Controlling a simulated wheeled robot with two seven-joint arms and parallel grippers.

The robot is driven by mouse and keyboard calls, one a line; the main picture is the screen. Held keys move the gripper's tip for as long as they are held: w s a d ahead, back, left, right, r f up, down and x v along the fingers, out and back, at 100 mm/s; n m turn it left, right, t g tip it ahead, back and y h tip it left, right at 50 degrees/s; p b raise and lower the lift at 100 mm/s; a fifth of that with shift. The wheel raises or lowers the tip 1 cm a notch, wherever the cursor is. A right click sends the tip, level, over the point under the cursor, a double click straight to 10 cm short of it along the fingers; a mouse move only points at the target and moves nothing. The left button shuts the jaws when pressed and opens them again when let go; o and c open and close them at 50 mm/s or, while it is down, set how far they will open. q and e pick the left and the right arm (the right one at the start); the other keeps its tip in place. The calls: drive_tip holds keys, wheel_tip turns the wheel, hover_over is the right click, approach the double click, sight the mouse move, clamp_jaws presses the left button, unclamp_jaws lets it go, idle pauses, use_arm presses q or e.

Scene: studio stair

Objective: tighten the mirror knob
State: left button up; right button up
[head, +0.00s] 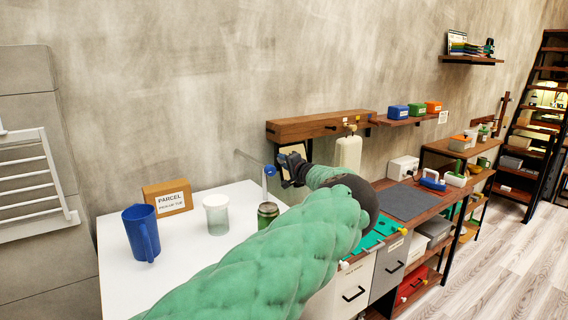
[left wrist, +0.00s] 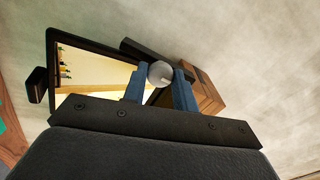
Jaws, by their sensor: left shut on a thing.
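The mirror (left wrist: 95,72) has a black frame and reflects a warm-toned room in the left wrist view. In the head view a small part of the mirror (head: 294,149) shows behind my gripper. A round grey knob (left wrist: 160,73) sits by the mirror's edge. My left gripper (head: 284,168) is at the mirror, beyond the white table. In the left wrist view its two blue fingers (left wrist: 160,86) stand on either side of the knob, shut on it. The knob is hidden in the head view. My right gripper is out of view.
A wooden wall shelf (head: 318,127) is close behind the gripper. A workbench with drawers runs to the right.

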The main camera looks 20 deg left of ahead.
use_arm(q)
drive_tip(key=shift+r, duration=0.15)
idle(0.4)
drive_tip(key=o, duration=1)
drive_tip(key=shift+w, duration=0.1)
